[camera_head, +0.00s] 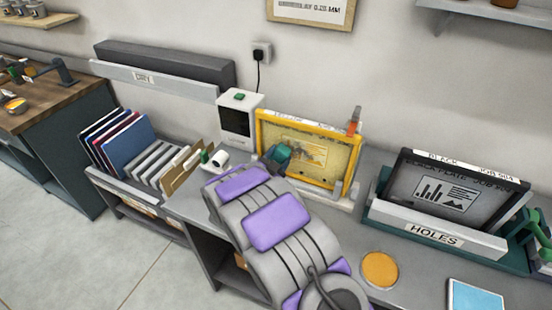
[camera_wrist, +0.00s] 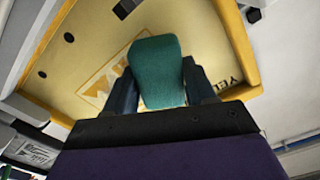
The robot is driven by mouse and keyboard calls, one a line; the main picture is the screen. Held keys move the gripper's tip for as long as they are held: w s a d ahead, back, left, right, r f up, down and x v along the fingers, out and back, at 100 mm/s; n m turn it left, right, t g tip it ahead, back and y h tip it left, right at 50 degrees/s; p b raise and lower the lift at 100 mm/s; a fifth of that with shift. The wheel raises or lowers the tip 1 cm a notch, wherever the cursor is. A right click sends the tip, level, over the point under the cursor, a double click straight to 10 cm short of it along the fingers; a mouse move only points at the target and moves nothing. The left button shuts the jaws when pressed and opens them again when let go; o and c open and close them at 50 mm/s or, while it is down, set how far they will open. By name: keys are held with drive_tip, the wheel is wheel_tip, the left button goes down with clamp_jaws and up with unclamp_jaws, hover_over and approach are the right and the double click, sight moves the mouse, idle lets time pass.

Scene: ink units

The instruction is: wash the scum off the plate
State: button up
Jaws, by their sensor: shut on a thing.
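A yellow-framed plate (camera_head: 338,125) stands upright on the counter against the wall; it fills much of the wrist view (camera_wrist: 215,30). Its face carries a printed picture, partly hidden by my gripper. Small dark spots (camera_wrist: 68,37) show on the plate in the wrist view; I cannot tell whether they are scum. My gripper (camera_head: 277,157) is shut on a teal block (camera_wrist: 155,62), seen between its dark fingers in the wrist view. The block is in front of the plate's lower left part in the head view. I cannot tell whether it touches the plate.
A black-framed plate (camera_head: 455,190) sits in a rack labelled HOLES (camera_head: 436,233) at the right. An orange disc (camera_head: 380,269) and a light-blue square (camera_head: 477,300) lie on the front counter. A white box (camera_head: 237,118) and files (camera_head: 128,143) stand left of the yellow plate.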

drive_tip(key=shift+a, duration=0.25)
drive_tip(key=shift+x, duration=1.1)
drive_tip(key=shift+s+d, duration=0.1)
drive_tip(key=shift+d, duration=0.05)
